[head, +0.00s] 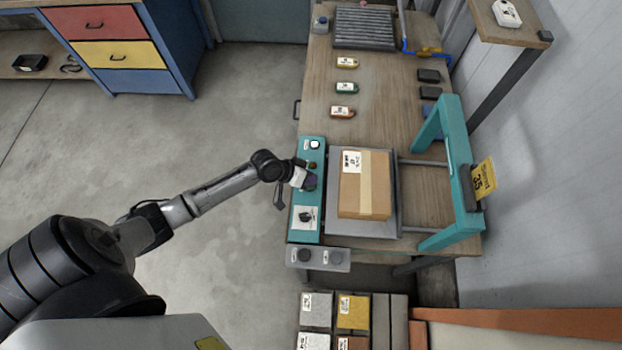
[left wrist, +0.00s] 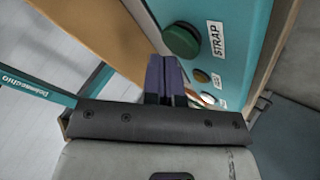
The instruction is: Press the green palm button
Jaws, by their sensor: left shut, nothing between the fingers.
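The green palm button (left wrist: 181,40) stands on a teal control panel (head: 307,238) beside a label reading STRAP. In the left wrist view it is ahead of my left gripper (left wrist: 165,76) and slightly to the right of its fingertips. The dark purple fingers are shut with nothing between them. A gap seems to show between fingertips and button, but contact is hard to judge. In the head view my left gripper (head: 310,182) is over the middle of the panel, and I cannot make out the green button there. My right gripper is not in view.
A taped cardboard box (head: 365,190) sits just right of the panel, in front of a teal arch frame (head: 455,165). A smaller yellowish button (left wrist: 201,76) is on the panel near the fingers. A grey two-knob box (head: 318,258) is at the near end. Floor to the left is clear.

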